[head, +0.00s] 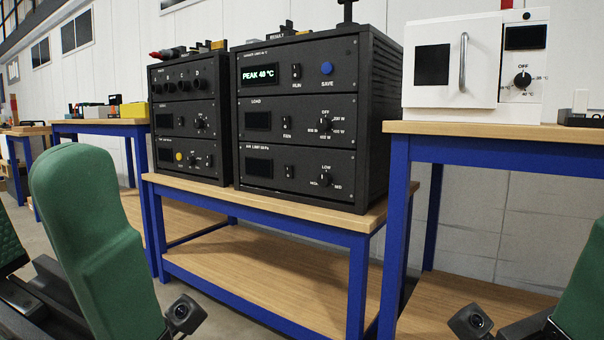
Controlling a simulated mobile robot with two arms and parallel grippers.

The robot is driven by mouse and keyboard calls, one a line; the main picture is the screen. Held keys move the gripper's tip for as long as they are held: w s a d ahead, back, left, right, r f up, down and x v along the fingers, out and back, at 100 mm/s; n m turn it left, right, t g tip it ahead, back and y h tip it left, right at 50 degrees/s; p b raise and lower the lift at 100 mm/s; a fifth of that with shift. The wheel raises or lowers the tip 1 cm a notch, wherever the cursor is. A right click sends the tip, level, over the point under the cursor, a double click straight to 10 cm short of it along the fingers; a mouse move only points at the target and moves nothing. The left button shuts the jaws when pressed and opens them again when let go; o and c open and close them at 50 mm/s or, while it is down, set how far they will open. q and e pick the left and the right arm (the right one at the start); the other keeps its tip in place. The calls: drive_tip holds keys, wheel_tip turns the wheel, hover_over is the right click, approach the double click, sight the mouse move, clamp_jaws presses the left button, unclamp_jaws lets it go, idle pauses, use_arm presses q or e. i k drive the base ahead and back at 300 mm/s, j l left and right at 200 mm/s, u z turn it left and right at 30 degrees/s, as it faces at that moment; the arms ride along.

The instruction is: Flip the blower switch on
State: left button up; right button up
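The right instrument rack (297,118) stands on the middle bench. Its lowest panel (299,177) has an air-related label, a dark display, a small rocker switch (289,172) and a LOW/MED knob (325,179). I cannot read a blower label or tell the switch's position. My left gripper (38,180) is low at the left edge, its two green fingers apart with nothing seen between them, well short of the rack. My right gripper (585,285) shows only part of one green finger at the lower right corner; the rest is out of frame.
A second rack (187,120) stands close on the left. The top panel reads PEAK 40 °C beside a RUN switch (296,72) and blue SAVE button (326,68). The LOAD panel has another switch (286,122). A white oven (470,68) sits on the right bench (500,133).

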sight(289, 169)
drive_tip(key=i+j+z, duration=0.15)
drive_tip(key=i, duration=0.3)
drive_tip(key=i+j+z, duration=0.2)
drive_tip(key=i, duration=0.2)
